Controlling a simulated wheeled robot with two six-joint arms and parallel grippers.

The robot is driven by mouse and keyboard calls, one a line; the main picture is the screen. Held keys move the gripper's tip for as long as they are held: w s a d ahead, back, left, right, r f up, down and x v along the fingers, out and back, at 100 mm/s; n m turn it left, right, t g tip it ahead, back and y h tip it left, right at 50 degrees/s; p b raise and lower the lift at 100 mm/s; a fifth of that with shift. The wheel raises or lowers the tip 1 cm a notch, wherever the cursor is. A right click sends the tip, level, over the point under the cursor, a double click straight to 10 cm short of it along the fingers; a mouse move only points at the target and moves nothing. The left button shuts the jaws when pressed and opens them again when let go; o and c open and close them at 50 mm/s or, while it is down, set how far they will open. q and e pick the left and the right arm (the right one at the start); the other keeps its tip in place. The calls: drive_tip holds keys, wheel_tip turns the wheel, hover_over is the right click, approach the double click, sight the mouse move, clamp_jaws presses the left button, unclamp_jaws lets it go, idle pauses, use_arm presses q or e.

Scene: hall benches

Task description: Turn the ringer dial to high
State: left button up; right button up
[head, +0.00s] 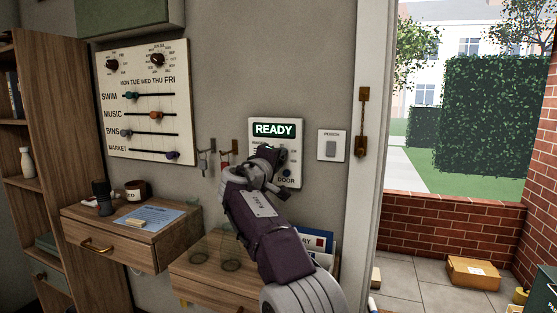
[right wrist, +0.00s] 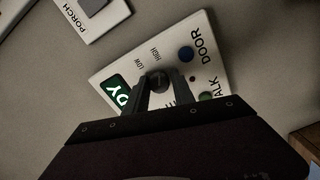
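The white READY intercom panel (head: 292,152) hangs on the wall left of the door frame; it also shows tilted in the right wrist view (right wrist: 118,72). The ringer dial (right wrist: 158,82) is a dark round knob on it, with the words LOW and HIGH printed beside it. My right gripper (head: 266,156) reaches the panel and hides the dial in the head view. In the right wrist view its two fingers (right wrist: 159,78) lie on both sides of the dial, apparently against it. Which way the dial points is not clear. My left gripper is not in view.
The PORCH switch (head: 331,146) is to the right. Wall hooks with keys (head: 225,158) hang left. A drawer unit (head: 190,283) stands below my right arm.

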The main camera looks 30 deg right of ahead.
drive_tip(key=shift+o, duration=1.2)
drive_tip(key=b+v, duration=0.2)
drive_tip(key=v, duration=0.7)
